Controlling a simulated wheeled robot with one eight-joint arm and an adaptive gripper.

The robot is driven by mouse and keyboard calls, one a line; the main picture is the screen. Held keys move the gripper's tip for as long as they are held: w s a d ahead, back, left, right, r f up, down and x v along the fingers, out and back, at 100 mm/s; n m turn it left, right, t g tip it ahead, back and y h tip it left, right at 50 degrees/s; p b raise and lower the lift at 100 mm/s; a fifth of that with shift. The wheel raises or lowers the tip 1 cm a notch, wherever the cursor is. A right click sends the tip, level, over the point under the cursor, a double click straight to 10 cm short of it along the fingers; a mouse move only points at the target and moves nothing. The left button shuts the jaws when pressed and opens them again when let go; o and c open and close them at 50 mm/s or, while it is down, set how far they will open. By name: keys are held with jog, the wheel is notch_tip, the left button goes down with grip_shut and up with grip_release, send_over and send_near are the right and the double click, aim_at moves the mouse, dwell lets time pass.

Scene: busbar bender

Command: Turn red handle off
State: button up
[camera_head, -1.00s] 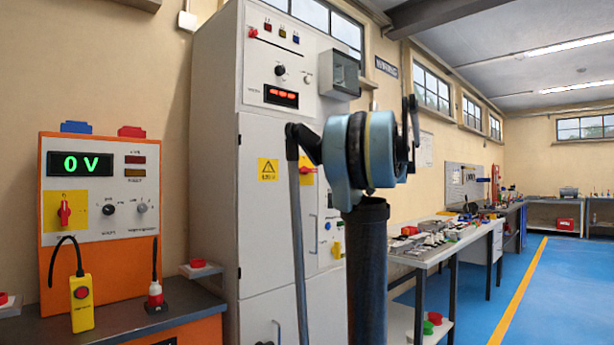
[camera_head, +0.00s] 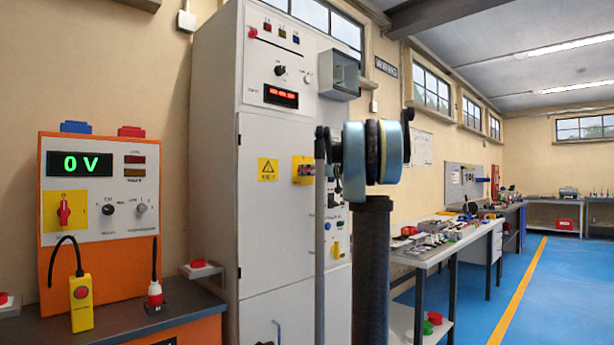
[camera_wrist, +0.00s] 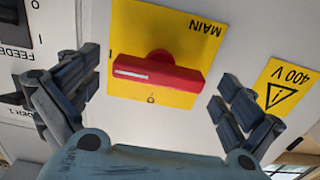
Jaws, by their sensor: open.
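A red handle (camera_wrist: 157,73) sits on a yellow plate (camera_wrist: 200,20) marked MAIN, which appears upside down in the wrist view. The handle's bar lies nearly horizontal and slightly tilted there. My gripper (camera_wrist: 158,80) is open, with one finger on each side of the handle and visible gaps to its ends. In the head view the red handle (camera_head: 305,171) and its yellow plate (camera_head: 300,160) show on the tall grey cabinet (camera_head: 270,220), just left of my arm. My gripper cannot be made out in the head view.
A yellow 400 V warning sign (camera_wrist: 281,88) is beside the plate. Feeder switches (camera_wrist: 12,98) are at the wrist view's left edge. An orange panel (camera_head: 100,250) reading 0 V has another red switch (camera_head: 64,213). A cluttered bench (camera_head: 440,250) stands right; blue floor is open.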

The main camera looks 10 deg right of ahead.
jog(key=shift+x, duration=1.2)
jog(key=shift+c, duration=0.2)
jog(key=c, duration=1.4)
jog(key=shift+a, duration=0.15)
